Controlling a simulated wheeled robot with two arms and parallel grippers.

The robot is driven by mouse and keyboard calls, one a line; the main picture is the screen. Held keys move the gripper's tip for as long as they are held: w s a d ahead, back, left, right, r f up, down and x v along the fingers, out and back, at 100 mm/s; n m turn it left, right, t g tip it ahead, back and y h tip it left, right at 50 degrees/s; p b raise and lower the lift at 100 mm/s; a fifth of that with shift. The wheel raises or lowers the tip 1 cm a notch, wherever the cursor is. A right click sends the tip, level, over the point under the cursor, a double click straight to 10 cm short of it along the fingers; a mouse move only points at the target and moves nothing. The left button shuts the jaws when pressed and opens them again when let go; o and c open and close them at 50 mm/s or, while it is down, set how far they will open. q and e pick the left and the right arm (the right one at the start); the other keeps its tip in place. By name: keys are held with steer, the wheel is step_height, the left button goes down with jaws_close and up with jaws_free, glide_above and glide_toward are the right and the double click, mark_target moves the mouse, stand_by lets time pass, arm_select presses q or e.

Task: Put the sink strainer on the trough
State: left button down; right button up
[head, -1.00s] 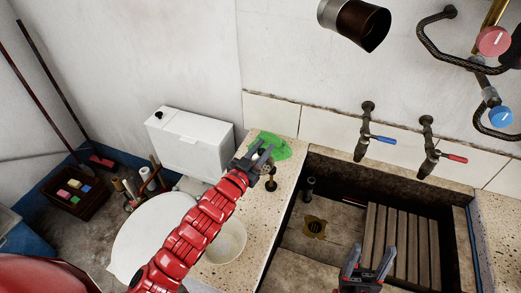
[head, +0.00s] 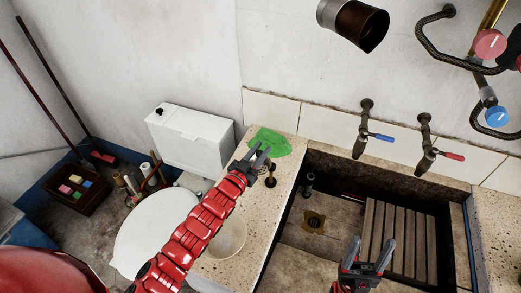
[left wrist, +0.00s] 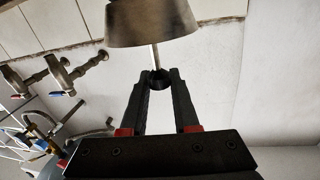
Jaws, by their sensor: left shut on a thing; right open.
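The sink strainer (left wrist: 152,24) shows in the left wrist view as a grey tapered cup with a thin stem. My left gripper (left wrist: 158,80) is shut on the knob end of that stem. My right gripper (head: 371,252) is open and empty over the basin.
A green cloth (head: 270,142) lies on the ledge behind my left gripper. A pale bowl (head: 228,238) is beside my left arm. A short upright post (head: 309,184) and a slatted board (head: 402,235) are in the basin. Two taps (head: 362,140) (head: 425,158) project above it.

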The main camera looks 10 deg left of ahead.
arm_select(q)
steer(key=shift+f+b, duration=0.35)
steer(key=shift+f, duration=0.15)
steer(key=c, duration=0.7)
jaws_free()
steer(key=shift+o, duration=0.2)
steer(key=shift+r, duration=0.15)
steer(key=shift+s+r+p, duration=0.1)
steer(key=shift+r+p, duration=0.55)
steer(key=shift+p, duration=0.05)
steer(key=b+v, duration=0.2)
steer(key=v, duration=0.9)
steer(key=shift+s+a, duration=0.2)
steer(key=shift+s, duration=0.2)
steer(key=shift+s+f, duration=0.1)
